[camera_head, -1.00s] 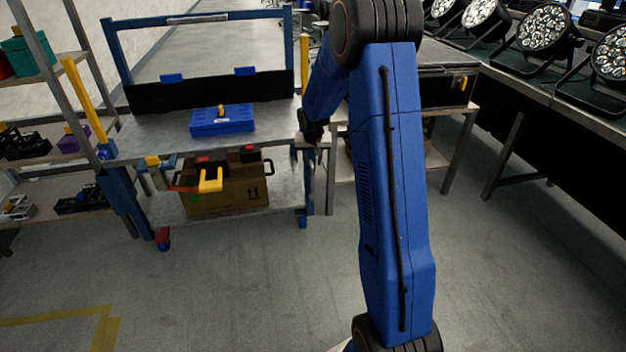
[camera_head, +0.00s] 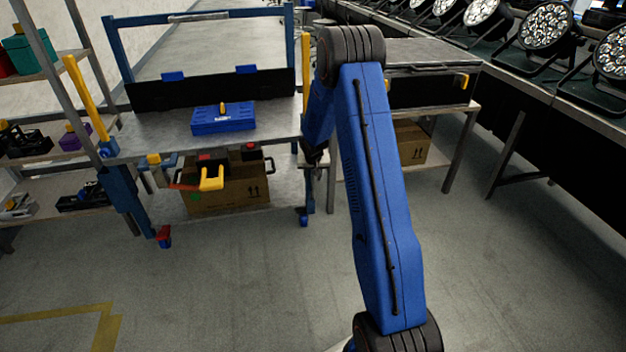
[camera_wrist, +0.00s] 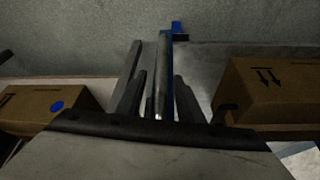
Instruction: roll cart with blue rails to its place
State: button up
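The cart with blue rails (camera_head: 204,18) stands at the centre left of the head view, with grey shelves and small casters. A blue case (camera_head: 223,118) lies on its upper shelf and a cardboard box (camera_head: 232,194) on its lower one. My gripper (camera_head: 314,155) is low beside the cart's right front post, partly hidden by my own arm. In the wrist view, my dark fingers (camera_wrist: 162,98) stand on either side of a slim upright post (camera_wrist: 162,75), with gaps showing. The gripper looks open around the post; I cannot tell whether it touches.
Yellow floor tape (camera_head: 60,317) marks a corner at lower left. A shelf unit (camera_head: 40,172) stands close on the cart's left. A table (camera_head: 455,108) with a black case stands close on its right. A long bench with lamps (camera_head: 545,40) runs along the right. The front floor is clear.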

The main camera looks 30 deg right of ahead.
jog(key=shift+x, duration=1.05)
jog(key=shift+c, duration=0.7)
grip_shut()
jog(key=shift+s, duration=0.1)
